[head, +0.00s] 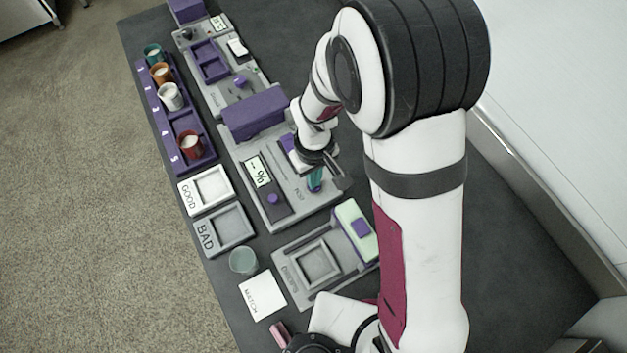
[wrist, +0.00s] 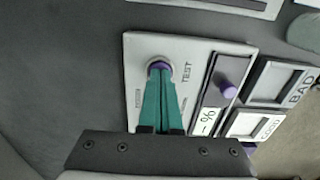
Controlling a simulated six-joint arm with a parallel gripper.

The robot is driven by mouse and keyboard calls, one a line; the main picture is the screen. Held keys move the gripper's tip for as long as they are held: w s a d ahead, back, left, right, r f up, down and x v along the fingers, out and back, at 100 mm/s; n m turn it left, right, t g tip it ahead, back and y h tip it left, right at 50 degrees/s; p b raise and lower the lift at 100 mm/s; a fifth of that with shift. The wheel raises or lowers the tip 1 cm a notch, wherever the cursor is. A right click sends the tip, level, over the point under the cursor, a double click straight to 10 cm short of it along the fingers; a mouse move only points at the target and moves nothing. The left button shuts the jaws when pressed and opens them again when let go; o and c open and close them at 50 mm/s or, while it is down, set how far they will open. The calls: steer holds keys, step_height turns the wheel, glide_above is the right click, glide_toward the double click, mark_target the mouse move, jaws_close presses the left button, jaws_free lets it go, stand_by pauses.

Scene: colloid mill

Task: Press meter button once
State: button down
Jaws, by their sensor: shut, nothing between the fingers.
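The meter (head: 283,211) is a grey panel with a display reading "--%" (head: 259,171) and a purple knob (head: 272,198) on its dark strip. The wrist view shows the same panel (wrist: 200,52), with its display (wrist: 207,118) and purple knob (wrist: 228,91) at the right. A purple round button (wrist: 159,65) in a pale ring sits beside the word TEST. My gripper (head: 315,187) is shut and empty, pointing down over the panel. In the wrist view its teal fingertips (wrist: 160,74) overlap the button's edge; I cannot tell whether they touch it. The button is hidden in the head view.
A purple block (head: 254,112) stands behind the panel. A purple rack (head: 180,122) with several cups is at the left. GOOD (head: 187,196) and BAD (head: 207,240) trays, a clear cup (head: 243,260) and a grey device with a green-topped part (head: 288,268) are nearby.

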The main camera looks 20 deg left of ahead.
step_height(320, 180, up, 8)
steer(key=shift+f, duration=0.2)
stand_by(0.7)
steer(key=shift+r, duration=1.1)
stand_by(2.6)
stand_by(0.4)
steer(key=s+d+r+m, duration=0.6)
steer(key=d+r+m, duration=0.15)
steer(key=d, duration=0.35)
steer(key=s+d+m+y, duration=0.1)
steer(key=s+d+m, duration=0.3)
steer(key=s+m, duration=0.3)
steer(key=shift+s+d+r+y, duration=0.2)
steer(key=shift+s+r+y, duration=0.25)
steer(key=shift+s, duration=0.6)
